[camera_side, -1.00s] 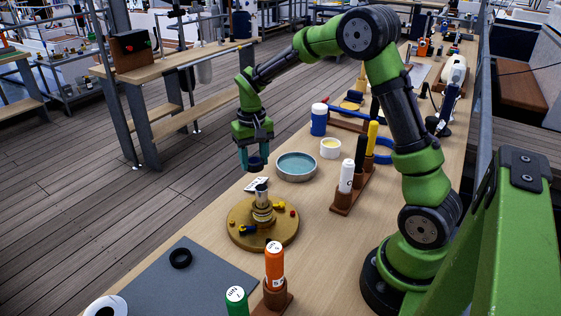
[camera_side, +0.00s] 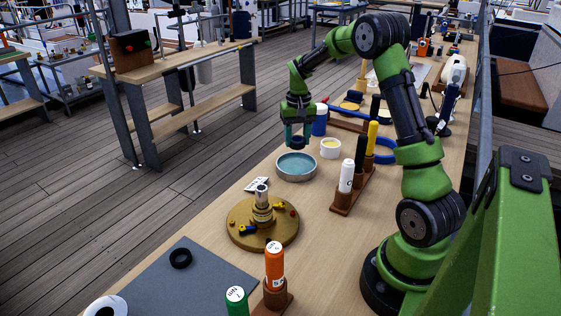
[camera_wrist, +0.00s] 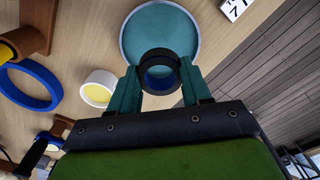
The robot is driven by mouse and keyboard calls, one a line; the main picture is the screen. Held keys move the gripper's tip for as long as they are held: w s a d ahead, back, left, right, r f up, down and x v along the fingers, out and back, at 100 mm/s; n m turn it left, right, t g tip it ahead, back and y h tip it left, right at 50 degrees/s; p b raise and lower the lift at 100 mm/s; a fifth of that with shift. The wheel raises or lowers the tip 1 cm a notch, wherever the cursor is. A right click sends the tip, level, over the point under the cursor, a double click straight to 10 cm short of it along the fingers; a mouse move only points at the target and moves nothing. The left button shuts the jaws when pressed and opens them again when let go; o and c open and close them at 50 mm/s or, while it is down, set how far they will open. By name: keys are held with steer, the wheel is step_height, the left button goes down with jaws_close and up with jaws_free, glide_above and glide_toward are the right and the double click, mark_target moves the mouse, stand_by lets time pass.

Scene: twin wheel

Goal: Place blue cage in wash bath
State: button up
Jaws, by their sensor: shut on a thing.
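My gripper (camera_side: 296,138) is shut on the blue cage (camera_wrist: 160,75), a short dark ring with blue on its inside. In the side view the cage (camera_side: 298,143) shows as a small dark band between the fingertips. The wash bath (camera_side: 296,179) is a round, shallow grey dish with teal liquid, on the bench just below the gripper. The cage is above the bath's far part in the side view, apart from the liquid. In the wrist view the bath (camera_wrist: 158,30) lies beyond the fingertips, and the cage overlaps its near edge.
A white cup with yellow contents (camera_side: 330,149) and a blue-white bottle (camera_side: 320,122) stand close to the bath. A rack of marker-like tubes (camera_side: 345,190) is to the right. A golden round fixture (camera_side: 262,234) with a central post stands in front. Larger blue rings (camera_side: 385,151) lie behind.

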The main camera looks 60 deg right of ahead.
mark_target(296, 169)
steer(key=shift+f, duration=3.9)
steer(key=shift+f, duration=0.3)
steer(key=o, duration=1.2)
step_height(296, 169, up, 17)
steer(key=shift+f, duration=0.1)
steer(key=s+a+r+n+t, duration=0.1)
steer(key=s+a+r+t, duration=0.1)
steer(key=s+a, duration=0.3)
steer(key=s+a+r+n+t+y, duration=0.1)
steer(key=s+a, duration=0.4)
steer(key=a, duration=0.8)
steer(key=s+a+r+n+t+y, duration=0.1)
steer(key=s+a+r+n+t, duration=0.2)
steer(key=s+a, duration=0.3)
steer(key=shift+a+r+t, duration=0.2)
steer(key=shift+a+t, duration=0.1)
steer(key=shift+a, duration=0.65)
steer(key=shift+a+r+t, duration=0.15)
steer(key=shift+a+t, duration=0.15)
steer(key=shift+a, duration=0.65)
